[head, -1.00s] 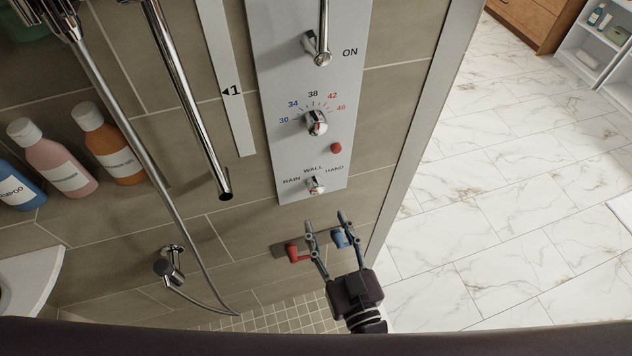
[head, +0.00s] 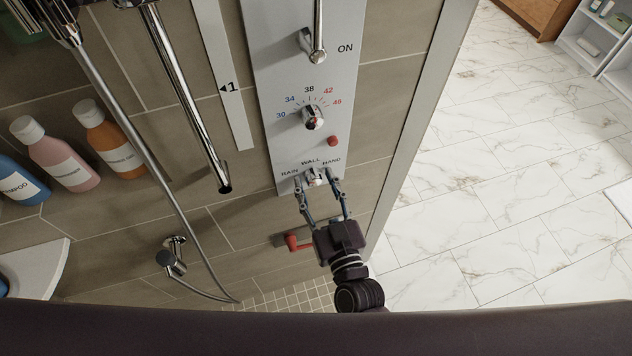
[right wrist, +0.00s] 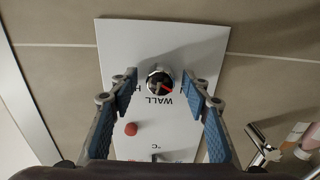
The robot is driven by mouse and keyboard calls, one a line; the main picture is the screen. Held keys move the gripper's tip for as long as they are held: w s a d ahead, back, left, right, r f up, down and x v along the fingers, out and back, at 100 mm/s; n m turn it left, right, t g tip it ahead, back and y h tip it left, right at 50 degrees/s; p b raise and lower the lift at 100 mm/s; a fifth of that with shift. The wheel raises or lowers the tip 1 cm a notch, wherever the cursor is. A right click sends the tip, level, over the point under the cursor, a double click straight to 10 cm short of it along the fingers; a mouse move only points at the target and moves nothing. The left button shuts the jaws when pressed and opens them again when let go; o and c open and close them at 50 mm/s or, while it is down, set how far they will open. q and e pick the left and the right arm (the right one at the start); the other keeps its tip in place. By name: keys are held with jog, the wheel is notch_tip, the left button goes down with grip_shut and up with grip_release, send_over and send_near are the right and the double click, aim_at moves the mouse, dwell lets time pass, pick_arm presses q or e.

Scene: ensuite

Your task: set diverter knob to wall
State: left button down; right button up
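The chrome diverter knob (head: 317,177) is low on the grey shower panel (head: 285,100), under the labels RAIN, WALL and HAND. In the right wrist view the knob (right wrist: 160,80) appears upside down; its red mark seems to slant toward the RAIN side, away from the middle of WALL. My right gripper (head: 317,182) is open, with one finger on each side of the knob. In the right wrist view, gaps show between the knob and both blue-padded fingers, which partly cover RAIN and HAND. My left gripper is not in view.
Above the diverter are a red button (head: 333,141), a temperature knob (head: 312,117) and an ON lever (head: 318,35). A red lever (head: 297,243) sits below the panel. A hose (head: 130,140) and bottles (head: 65,163) are at left. Open marble floor (head: 500,200) lies to the right.

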jog(key=c, duration=1)
jog(key=shift+m, duration=0.3)
jog(key=shift+c, duration=0.2)
jog(key=shift+m, duration=0.8)
jog(key=m, duration=0.3)
jog(key=shift+m+p, duration=0.4)
jog(key=m, duration=0.5)
jog(key=shift+m, duration=0.3)
jog(key=o, duration=1.1)
jog(key=shift+o, duration=0.3)
